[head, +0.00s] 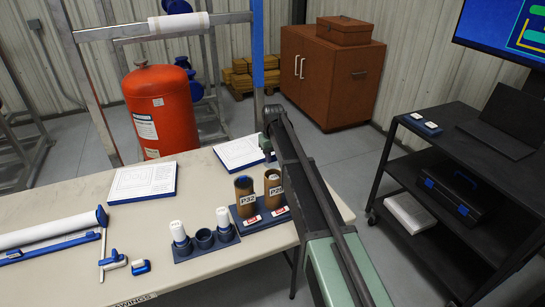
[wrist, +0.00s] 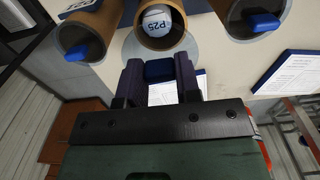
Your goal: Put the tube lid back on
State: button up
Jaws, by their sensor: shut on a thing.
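Two brown tubes stand in a blue rack on the table in the head view: P32 (head: 245,198), with blue inside its mouth, and another (head: 273,190) to its right. In the wrist view, the middle tube (wrist: 186,40) is open at its mouth, and a white roll marked P25 (wrist: 158,22) shows inside. My gripper (wrist: 160,72) is shut on a small blue piece, which looks like the tube lid (wrist: 160,70). The lid is apart from the tube mouth, just below it in the picture. Its underside is hidden by the fingers.
In the wrist view, neighbouring tubes on both sides show blue pieces (wrist: 262,22). A blue holder (head: 203,239) with two white-topped bottles stands left of the tubes in the head view. White pads (head: 143,182) lie behind. A dark cart (head: 470,150) stands at right.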

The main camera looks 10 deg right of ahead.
jog(key=shift+f+b, duration=2.2)
jog(key=shift+f, duration=0.4)
jog(key=shift+f, duration=0.15)
jog(key=o, duration=1.5)
jog(key=shift+c, duration=0.2)
notch_tip(320, 180, up, 7)
jog(key=p, duration=0.7)
